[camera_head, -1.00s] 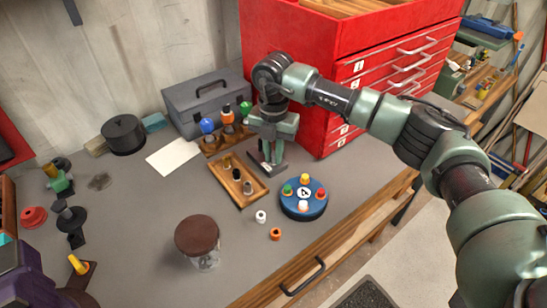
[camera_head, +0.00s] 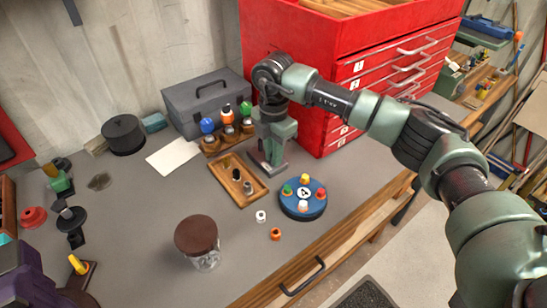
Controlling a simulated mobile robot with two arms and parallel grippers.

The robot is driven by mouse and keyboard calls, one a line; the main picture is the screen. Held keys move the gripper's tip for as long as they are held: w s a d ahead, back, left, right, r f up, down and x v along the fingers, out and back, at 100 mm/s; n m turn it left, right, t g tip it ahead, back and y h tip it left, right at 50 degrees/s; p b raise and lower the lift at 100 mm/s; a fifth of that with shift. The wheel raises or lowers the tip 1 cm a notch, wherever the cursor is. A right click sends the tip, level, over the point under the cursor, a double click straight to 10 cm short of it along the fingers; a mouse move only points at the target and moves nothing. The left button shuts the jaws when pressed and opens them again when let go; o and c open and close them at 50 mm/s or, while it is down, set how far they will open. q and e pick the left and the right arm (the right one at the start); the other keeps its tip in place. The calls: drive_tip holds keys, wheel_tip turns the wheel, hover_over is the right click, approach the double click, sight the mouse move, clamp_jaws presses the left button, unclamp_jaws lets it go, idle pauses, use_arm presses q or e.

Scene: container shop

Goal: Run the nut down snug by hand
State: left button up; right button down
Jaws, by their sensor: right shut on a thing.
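My right gripper (camera_head: 270,156) points down at the back of the grey bench, in front of the red drawer cabinet. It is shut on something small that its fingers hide. A small dark grey plate or fixture (camera_head: 263,168) lies directly under the fingertips. I cannot make out the nut or any thread there, as the gripper covers that spot.
A wooden tray (camera_head: 222,171) with small dark and metal pieces lies left of the gripper. A blue round holder (camera_head: 303,210) with coloured knobs is in front. A lidded jar (camera_head: 197,236) stands nearer. A rack of coloured-handled tools (camera_head: 210,145) and a grey toolbox (camera_head: 201,95) are close behind.

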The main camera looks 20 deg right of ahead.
drive_tip(key=shift+m, duration=0.5)
drive_tip(key=c, duration=1.3)
unclamp_jaws()
drive_tip(key=shift+r+p, duration=1.75)
drive_tip(key=shift+r, duration=1.25)
